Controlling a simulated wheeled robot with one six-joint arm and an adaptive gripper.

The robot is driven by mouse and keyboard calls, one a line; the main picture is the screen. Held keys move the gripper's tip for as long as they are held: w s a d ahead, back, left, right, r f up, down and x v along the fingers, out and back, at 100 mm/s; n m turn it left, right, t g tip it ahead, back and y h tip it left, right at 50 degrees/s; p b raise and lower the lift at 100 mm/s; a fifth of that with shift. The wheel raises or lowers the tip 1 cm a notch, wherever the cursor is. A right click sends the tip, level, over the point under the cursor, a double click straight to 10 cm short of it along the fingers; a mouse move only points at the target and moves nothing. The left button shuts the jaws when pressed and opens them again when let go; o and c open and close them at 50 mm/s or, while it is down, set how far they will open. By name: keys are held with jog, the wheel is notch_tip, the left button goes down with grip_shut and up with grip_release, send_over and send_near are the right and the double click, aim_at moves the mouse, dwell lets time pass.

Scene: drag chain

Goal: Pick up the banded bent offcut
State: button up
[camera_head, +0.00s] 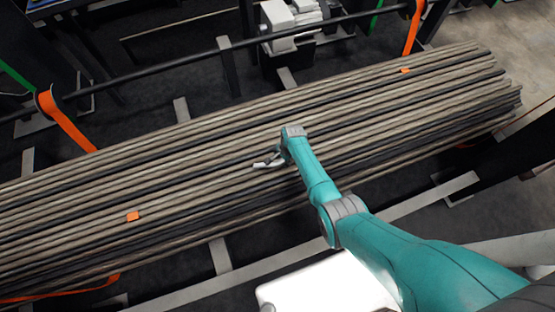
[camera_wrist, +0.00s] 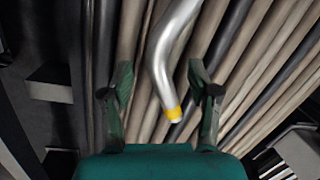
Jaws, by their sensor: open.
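The banded bent offcut (camera_wrist: 164,62) is a silvery bent tube with a yellow band at its near end. It lies on the bundle of long bars (camera_wrist: 235,70) in the wrist view. In the head view a small pale piece (camera_head: 268,162), apparently the offcut, shows on the bars beside the end of my arm. My gripper (camera_wrist: 160,90) is open, with one finger on each side of the offcut's banded end. I cannot tell how high the fingers are above the bars. In the head view the fingers are largely hidden by my wrist.
The bundle of brown and black bars (camera_head: 90,195) runs diagonally across the head view. Orange straps (camera_head: 65,120) hang from a dark rail (camera_head: 180,64) behind it. A white machine (camera_head: 290,22) stands at the back. Pale supports (camera_head: 219,256) pass under the bars.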

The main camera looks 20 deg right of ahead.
aim_at(281, 162)
jog(key=shift+w+a+f, duration=0.1)
jog(key=shift+w+f, duration=0.05)
jog(key=shift+f, duration=1.55)
grip_shut()
